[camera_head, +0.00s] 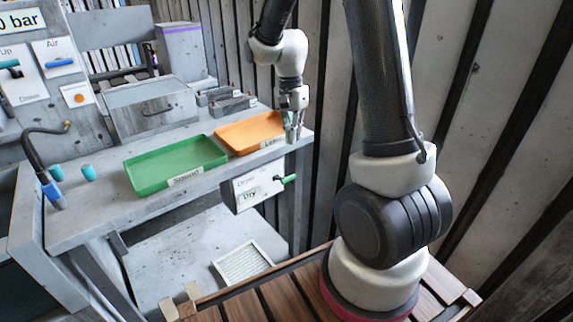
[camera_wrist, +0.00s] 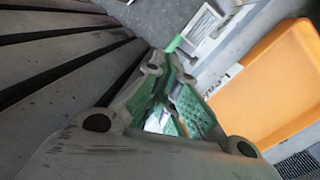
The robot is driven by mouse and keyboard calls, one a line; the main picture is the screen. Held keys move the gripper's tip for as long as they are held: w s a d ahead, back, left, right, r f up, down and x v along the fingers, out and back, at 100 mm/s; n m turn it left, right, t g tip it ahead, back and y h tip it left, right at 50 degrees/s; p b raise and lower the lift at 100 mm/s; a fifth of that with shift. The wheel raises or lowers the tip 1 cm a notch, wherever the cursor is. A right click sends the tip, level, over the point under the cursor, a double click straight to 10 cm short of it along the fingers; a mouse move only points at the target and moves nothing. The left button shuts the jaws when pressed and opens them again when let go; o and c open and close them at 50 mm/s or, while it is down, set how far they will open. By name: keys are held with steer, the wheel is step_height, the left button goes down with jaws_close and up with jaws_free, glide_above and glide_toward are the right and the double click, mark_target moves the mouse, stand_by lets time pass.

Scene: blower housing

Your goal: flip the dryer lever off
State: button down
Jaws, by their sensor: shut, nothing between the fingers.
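My gripper (camera_head: 294,139) is above the lever, near the bench's right front corner, fingers pointing down. It is shut and empty, and appears apart from the lever. In the wrist view my gripper (camera_wrist: 168,62) fills the middle. A bit of green shows just past its tips; I cannot tell if it is the lever.
An orange tray (camera_head: 222,138) lies close to the left of my gripper, with a green tray (camera_head: 137,182) further left. The orange tray also shows at right in the wrist view (camera_wrist: 275,85). A slatted wall (camera_head: 325,130) stands close on the right. Space before the panel looks clear.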

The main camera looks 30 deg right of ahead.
steer(key=shift+w+a+r+m+t, duration=0.15)
steer(key=shift+w+m, duration=0.15)
steer(key=shift+m, duration=0.35)
steer(key=shift+w+d+r+m+t, duration=0.1)
steer(key=shift+w+m, duration=0.2)
steer(key=shift+m, duration=0.4)
steer(key=shift+w+a+r+m+t, duration=0.15)
steer(key=shift+w+m, duration=0.15)
steer(key=shift+m, duration=0.35)
steer(key=shift+d, duration=0.15)
steer(key=f, duration=0.9)
steer(key=s+f, duration=0.1)
steer(key=f, duration=0.4)
steer(key=shift+d, duration=0.1)
